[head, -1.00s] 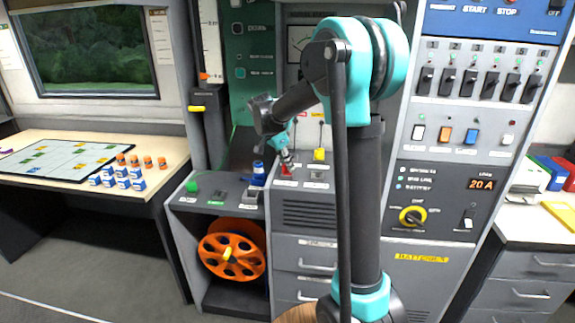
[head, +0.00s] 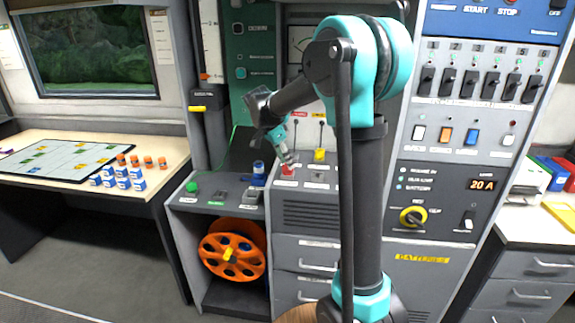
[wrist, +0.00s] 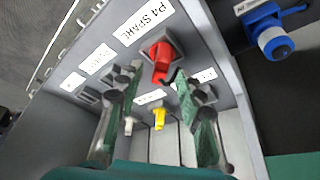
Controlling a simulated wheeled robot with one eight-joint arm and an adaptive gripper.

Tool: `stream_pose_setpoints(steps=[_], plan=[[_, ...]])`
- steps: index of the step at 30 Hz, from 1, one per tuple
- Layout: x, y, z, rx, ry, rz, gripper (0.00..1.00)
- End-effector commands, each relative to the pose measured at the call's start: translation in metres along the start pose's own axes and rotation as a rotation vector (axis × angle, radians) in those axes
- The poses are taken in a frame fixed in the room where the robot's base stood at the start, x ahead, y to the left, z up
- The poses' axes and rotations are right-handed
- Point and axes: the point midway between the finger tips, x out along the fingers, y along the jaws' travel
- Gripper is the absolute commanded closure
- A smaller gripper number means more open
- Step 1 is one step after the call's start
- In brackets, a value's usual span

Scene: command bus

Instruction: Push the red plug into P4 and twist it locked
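The red plug (wrist: 161,62) stands at a dark square socket beside the label "P4 SPARE" (wrist: 143,22) in the wrist view. How deep it sits and whether it is twisted cannot be told. In the head view the red plug (head: 288,170) shows small on the grey console top, just below my gripper (head: 291,160). In the wrist view my gripper (wrist: 159,75) has its two fingers apart, one on each side of the red plug, with gaps visible between fingertips and plug. The socket is partly hidden by the plug.
A yellow plug (head: 319,155) is right of my gripper; a yellow piece (wrist: 159,118) also shows between the fingers. A green button (head: 192,187) and orange reel (head: 233,249) are to the left.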

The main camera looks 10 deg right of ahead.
Motion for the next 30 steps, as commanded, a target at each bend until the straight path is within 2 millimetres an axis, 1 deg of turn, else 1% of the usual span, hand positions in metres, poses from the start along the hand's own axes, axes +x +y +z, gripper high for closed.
stream_pose_setpoints(steps=[1, 3, 9, 13, 16, 18, 20, 23, 26, 27, 29, 30], plan=[[-0.011, 0.001, 0.000, -0.001, 0.000, 0.000, 0.63], [-0.025, 0.000, 0.001, -0.002, 0.000, -0.001, 0.63], [-0.065, 0.000, 0.001, -0.001, 0.000, -0.001, 0.63], [-0.083, 0.000, 0.001, -0.001, 0.000, -0.001, 0.63], [-0.091, 0.000, 0.000, -0.001, 0.000, 0.000, 0.63], [-0.093, 0.002, 0.000, -0.007, -0.003, -0.001, 0.63], [-0.089, 0.009, 0.001, -0.031, -0.010, -0.007, 0.63], [-0.070, 0.033, 0.003, -0.122, -0.037, -0.029, 0.63], [-0.038, 0.072, 0.011, -0.275, -0.074, -0.076, 0.63], [-0.024, 0.090, 0.015, -0.346, -0.087, -0.100, 0.63], [-0.003, 0.119, 0.025, -0.451, -0.103, -0.142, 0.63], [0.011, 0.138, 0.032, -0.520, -0.109, -0.171, 0.63]])
